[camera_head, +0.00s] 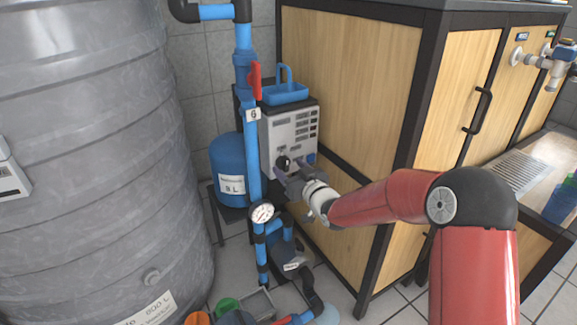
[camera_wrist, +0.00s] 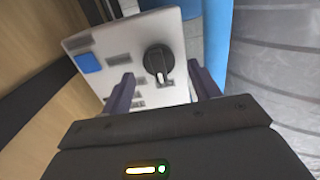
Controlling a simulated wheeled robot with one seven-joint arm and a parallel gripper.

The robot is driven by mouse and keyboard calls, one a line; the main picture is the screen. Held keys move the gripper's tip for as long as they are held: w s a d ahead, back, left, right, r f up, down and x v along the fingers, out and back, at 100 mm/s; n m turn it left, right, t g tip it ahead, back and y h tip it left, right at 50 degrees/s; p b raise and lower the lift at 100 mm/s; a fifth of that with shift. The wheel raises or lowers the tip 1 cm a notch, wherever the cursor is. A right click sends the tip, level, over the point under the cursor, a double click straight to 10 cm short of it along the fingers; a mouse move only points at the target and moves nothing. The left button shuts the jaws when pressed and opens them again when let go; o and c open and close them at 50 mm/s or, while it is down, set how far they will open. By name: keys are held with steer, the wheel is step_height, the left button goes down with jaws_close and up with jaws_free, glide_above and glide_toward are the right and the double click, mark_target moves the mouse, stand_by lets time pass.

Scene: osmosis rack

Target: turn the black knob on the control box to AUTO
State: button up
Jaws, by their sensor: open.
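The control box (camera_head: 290,128) is a light grey box with vent slots, standing between the blue pipe and the wooden cabinet. Its black knob (camera_head: 283,163) is low on the front face in the head view. In the wrist view the knob (camera_wrist: 158,62) is round and black with a pale pointer mark. My gripper (camera_head: 284,174) is at the box's lower front. In the wrist view my gripper (camera_wrist: 160,82) is open, with one finger to each side of the knob and nothing held. I cannot read the labels around the knob.
A blue pipe (camera_head: 251,150) with a red valve lever (camera_head: 255,82) runs just left of the box. A pressure gauge (camera_head: 262,212) sits below. A large grey tank (camera_head: 90,150) fills the left, and the wooden cabinet (camera_head: 350,75) stands on the right.

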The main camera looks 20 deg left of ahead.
steer(key=shift+x, duration=0.8)
steer(key=c, duration=1)
steer(key=shift+o, duration=0.2)
